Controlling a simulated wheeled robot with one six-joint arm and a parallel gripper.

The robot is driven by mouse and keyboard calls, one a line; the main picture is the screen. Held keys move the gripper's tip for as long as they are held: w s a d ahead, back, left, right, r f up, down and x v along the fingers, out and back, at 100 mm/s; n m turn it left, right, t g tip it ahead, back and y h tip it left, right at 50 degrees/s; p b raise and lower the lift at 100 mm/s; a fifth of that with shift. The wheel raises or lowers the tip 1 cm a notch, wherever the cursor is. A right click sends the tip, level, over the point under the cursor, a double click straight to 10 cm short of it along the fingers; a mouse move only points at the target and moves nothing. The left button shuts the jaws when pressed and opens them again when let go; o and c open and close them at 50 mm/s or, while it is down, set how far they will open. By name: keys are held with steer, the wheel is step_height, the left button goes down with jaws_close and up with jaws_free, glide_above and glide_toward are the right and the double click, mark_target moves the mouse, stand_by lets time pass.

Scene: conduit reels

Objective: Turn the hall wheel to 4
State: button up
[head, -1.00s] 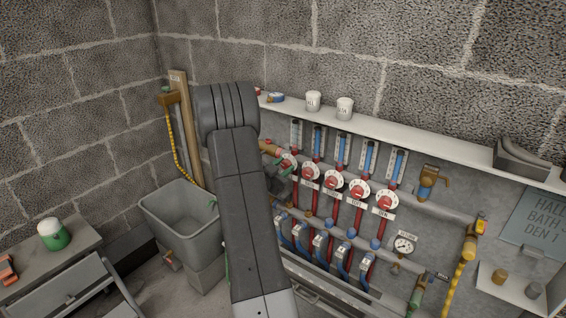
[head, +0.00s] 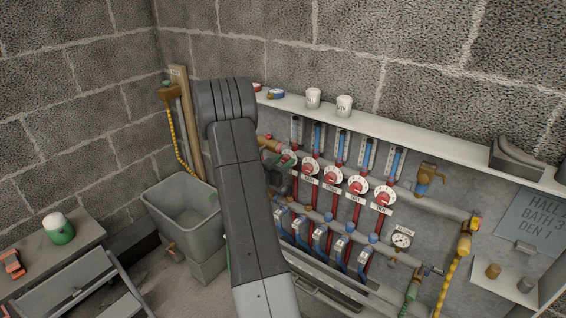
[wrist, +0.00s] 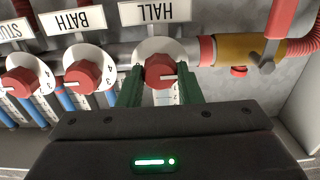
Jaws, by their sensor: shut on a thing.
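The hall wheel (wrist: 160,72) is a red knob on a white numbered dial, under an upside-down HALL label (wrist: 155,11) in the wrist view. My gripper (wrist: 160,80) has its two green fingers on either side of the knob, shut on it. Some dial numbers show below the knob; others are hidden by the fingers. In the head view the hall dial (head: 289,158) is at the left end of the row, partly behind my arm, and its reading is too small to tell.
The bath wheel (wrist: 85,75) sits close beside my fingers. A brass valve (wrist: 228,50) with a red lever is on the other side. A shelf (head: 420,138) with white cups runs above the dials. A wall sign (head: 535,222) lists hall, bath and den.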

steer(key=o, duration=1)
steer(key=v, duration=1.3)
steer(key=shift+s+a+b, duration=0.25)
steer(key=shift+s+b, duration=0.1)
steer(key=x, duration=1.4)
steer(key=shift+p, duration=0.3)
steer(key=shift+s+a, duration=0.1)
